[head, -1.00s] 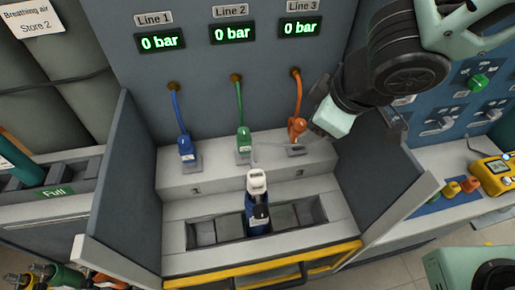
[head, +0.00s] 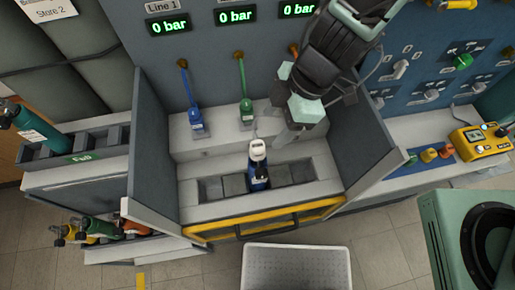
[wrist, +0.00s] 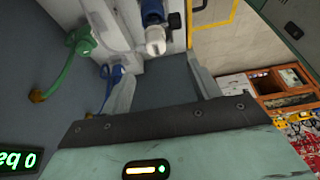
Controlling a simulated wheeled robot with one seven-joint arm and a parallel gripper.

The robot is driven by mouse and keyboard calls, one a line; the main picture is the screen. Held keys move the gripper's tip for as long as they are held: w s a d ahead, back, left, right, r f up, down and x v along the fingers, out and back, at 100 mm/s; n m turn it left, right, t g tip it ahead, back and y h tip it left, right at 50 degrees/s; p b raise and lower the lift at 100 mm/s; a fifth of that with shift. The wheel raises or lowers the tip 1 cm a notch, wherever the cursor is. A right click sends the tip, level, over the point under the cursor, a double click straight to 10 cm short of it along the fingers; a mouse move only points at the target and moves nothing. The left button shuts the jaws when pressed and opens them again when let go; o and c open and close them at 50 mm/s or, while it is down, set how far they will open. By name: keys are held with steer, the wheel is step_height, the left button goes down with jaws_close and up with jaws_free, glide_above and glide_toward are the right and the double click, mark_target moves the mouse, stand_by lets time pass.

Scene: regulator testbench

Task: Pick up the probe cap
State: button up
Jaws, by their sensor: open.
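I cannot pick out the probe cap with certainty. Small yellow and orange-red fittings (head: 430,155) sit on a blue mat on the right bench, too small to identify. My gripper (head: 297,136) hangs over the right part of the test bench, well left of those fittings. In the wrist view, my gripper's fingers (wrist: 160,80) are apart with nothing between them. A blue cylinder with a white top (head: 258,165) stands in the bench's slotted trough, just left of and below my gripper; it also shows in the wrist view (wrist: 155,38).
A yellow meter (head: 482,139) stands on the right bench. Grey side panels (head: 385,145) flank the test bench, with a yellow rail (head: 265,218) in front. Blue (head: 195,120) and green (head: 246,112) hose connectors stand behind the trough. A pale perforated tray (head: 297,268) lies nearer.

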mark_target(258, 145)
steer(key=b+x, duration=0.1)
steer(key=x, duration=0.4)
steer(key=shift+a+f+b, duration=0.1)
steer(key=shift+f+b, duration=0.2)
steer(key=shift+f, duration=0.1)
steer(key=x, duration=0.3)
steer(key=b+x, duration=0.1)
steer(key=x, duration=0.1)
steer(key=shift+w+f, duration=0.1)
steer(key=shift+w, duration=0.25)
steer(key=c, duration=1.2)
steer(key=shift+o, duration=0.2)
step_height(258, 145, up, 10)
steer(key=p, duration=0.4)
